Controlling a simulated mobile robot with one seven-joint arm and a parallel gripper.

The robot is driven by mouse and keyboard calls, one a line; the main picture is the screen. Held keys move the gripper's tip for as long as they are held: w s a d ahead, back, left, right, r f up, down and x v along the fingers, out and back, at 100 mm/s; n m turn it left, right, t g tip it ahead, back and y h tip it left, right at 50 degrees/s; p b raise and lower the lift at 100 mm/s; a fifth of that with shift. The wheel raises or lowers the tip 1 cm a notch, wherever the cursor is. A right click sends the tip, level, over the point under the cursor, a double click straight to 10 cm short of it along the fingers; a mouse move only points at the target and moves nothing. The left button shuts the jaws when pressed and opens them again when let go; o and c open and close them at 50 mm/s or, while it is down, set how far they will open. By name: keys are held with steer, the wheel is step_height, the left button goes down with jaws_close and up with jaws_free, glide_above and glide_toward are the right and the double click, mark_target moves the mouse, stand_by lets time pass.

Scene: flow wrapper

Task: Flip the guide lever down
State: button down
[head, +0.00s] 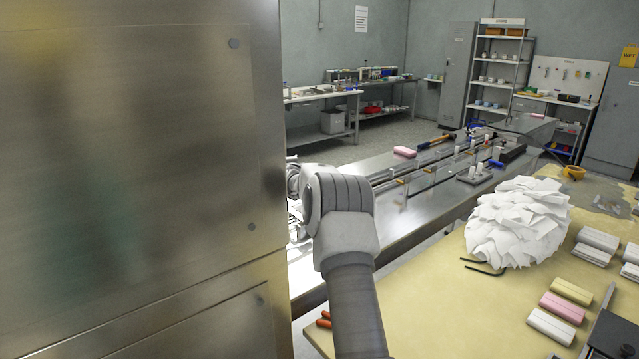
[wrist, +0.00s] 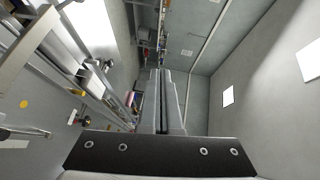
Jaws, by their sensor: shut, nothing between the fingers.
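I cannot pick out the guide lever with certainty in either view. The flow wrapper's steel infeed bed (head: 410,215) runs from the middle toward the back right in the head view, with long guide rails (head: 425,163) along it. In the wrist view my gripper (wrist: 165,74) is shut with its fingers together and nothing between them. Rails and brackets (wrist: 85,60) of the machine lie to the left of the fingers, apart from them in the picture. A thin metal rod (wrist: 25,132) shows at the left edge. In the head view my gripper is hidden behind the steel cabinet and my arm.
A large steel cabinet (head: 140,170) fills the left of the head view, close to my arm. A tan table (head: 430,310) at right holds a pile of white sheets (head: 518,222), hex keys (head: 485,267) and several wrapped bars. A pink block (head: 404,152) lies by the rails.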

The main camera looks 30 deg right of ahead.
steer(key=b+v, duration=0.2)
steer(key=v, duration=1.5)
steer(key=shift+s+b, duration=0.15)
steer(key=shift+b, duration=0.15)
steer(key=shift+s+a, duration=0.1)
